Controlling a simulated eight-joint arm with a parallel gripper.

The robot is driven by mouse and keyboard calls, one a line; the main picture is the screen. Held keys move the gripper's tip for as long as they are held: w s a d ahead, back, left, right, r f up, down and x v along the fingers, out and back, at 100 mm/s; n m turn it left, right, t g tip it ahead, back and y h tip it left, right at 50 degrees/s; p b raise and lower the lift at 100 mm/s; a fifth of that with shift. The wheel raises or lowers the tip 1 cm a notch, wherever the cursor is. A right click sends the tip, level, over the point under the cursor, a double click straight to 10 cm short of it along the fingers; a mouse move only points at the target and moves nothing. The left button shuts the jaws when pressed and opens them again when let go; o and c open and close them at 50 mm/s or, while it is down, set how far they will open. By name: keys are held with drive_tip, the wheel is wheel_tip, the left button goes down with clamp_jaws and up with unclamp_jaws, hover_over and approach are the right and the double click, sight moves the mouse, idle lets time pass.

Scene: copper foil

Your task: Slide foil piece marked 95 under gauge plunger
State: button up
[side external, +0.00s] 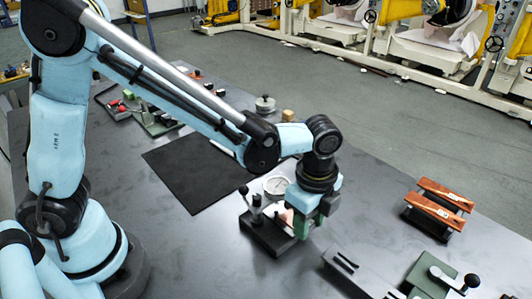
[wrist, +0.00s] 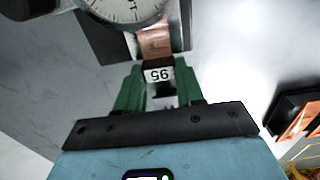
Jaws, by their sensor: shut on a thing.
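The foil piece marked 95 (wrist: 155,43) is a copper strip with a white label (wrist: 158,74) at its near end, reading upside down in the wrist view. My gripper (wrist: 158,72), with green fingers, is shut on this labelled end. In the side view my gripper (side external: 304,218) is low beside the gauge stand (side external: 266,236). The dial gauge (side external: 277,185) is round and white-faced; it also shows at the top of the wrist view (wrist: 122,8). The strip points toward the gauge. Its far end is hidden near the dial, so I cannot tell whether it is under the plunger.
A rack with copper strips (side external: 443,206) stands at the right. A green lever device (side external: 436,277) and a dark grey block (side external: 350,270) are at the lower right. A black mat (side external: 193,172) lies behind the gauge, with small tools and weights beyond.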

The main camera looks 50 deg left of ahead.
drive_tip(key=shift+a, duration=2)
idle(1.8)
drive_tip(key=shift+f, duration=0.1)
idle(0.4)
drive_tip(key=o, duration=0.7)
drive_tip(key=shift+r, duration=1.5)
drive_tip(key=shift+o, duration=0.4)
